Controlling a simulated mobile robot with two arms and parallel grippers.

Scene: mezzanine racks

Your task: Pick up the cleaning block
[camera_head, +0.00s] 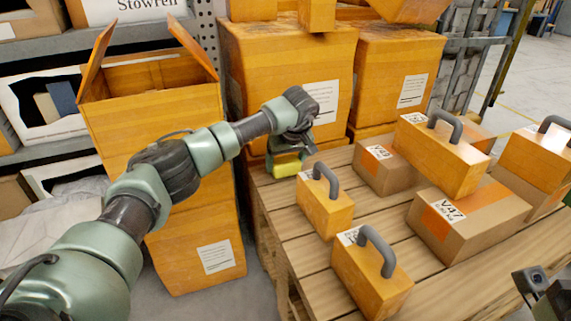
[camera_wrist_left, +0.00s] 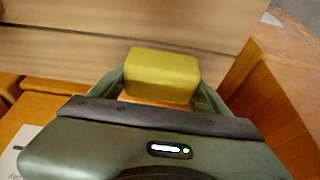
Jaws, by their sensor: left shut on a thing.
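The cleaning block, a small yellow-green block (camera_head: 287,166), is at the left edge of the wooden slatted platform in the head view. My left gripper (camera_head: 290,152) reaches over it from the left and is shut on it. In the left wrist view the block (camera_wrist_left: 163,74) sits between the two fingers, which touch its sides. I cannot tell whether its underside touches the planks. Part of my right arm (camera_head: 540,288) shows at the lower right edge; its fingers cannot be made out.
The slatted platform (camera_head: 302,245) bears several orange cases with grey handles, such as one (camera_head: 326,207) close to the block, and cardboard boxes (camera_head: 468,222). Tall orange boxes (camera_head: 275,70) stand behind it. An open orange box (camera_head: 150,110) stands left, under my arm.

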